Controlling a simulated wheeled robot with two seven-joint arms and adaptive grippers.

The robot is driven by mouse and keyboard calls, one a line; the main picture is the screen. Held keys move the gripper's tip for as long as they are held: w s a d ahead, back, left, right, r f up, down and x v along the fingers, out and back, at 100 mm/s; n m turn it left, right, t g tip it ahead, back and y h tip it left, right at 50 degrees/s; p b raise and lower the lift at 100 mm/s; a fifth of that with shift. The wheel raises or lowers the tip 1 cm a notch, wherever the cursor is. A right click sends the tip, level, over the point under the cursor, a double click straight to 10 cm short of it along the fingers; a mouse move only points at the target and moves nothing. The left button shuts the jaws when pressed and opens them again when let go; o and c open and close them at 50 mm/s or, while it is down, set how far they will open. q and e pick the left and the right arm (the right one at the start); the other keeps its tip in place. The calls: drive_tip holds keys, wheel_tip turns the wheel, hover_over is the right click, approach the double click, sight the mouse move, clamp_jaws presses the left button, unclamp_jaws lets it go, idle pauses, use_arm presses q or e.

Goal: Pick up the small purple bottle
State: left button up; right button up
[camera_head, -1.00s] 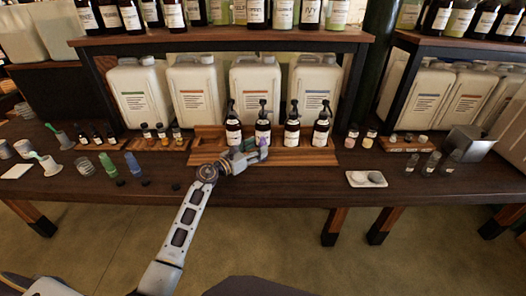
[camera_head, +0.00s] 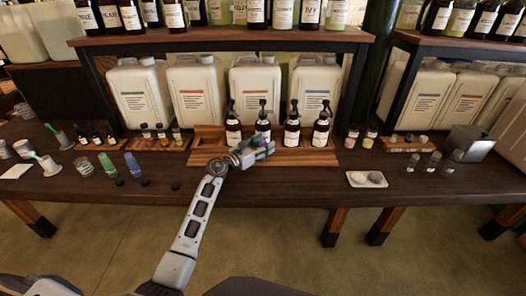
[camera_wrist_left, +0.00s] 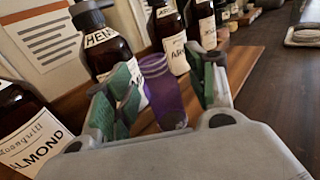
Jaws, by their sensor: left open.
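The small purple bottle (camera_wrist_left: 163,92) stands between the two green-padded fingers of my left gripper (camera_wrist_left: 166,86) in the left wrist view. The fingers are open, with visible gaps on both sides of the bottle. Its lower part is partly hidden by the gripper. In the head view my left gripper (camera_head: 260,148) is at the wooden stand, in front of the brown pump bottles, and mostly covers the purple bottle. My right gripper is not in view.
Brown pump bottles (camera_head: 292,130) stand close behind on the wooden stand (camera_head: 305,157). Large white canisters (camera_head: 198,90) line the back under a shelf (camera_head: 220,36). A white tray (camera_head: 367,180) lies to the right. The table front between is mostly clear.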

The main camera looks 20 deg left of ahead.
sight(263, 139)
use_arm(q)
drive_tip(key=c, duration=1.1)
drive_tip(key=shift+c, duration=0.7)
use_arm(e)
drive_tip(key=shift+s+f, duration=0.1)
use_arm(q)
drive_tip(key=shift+r, duration=0.1)
drive_tip(key=shift+s+r, duration=0.1)
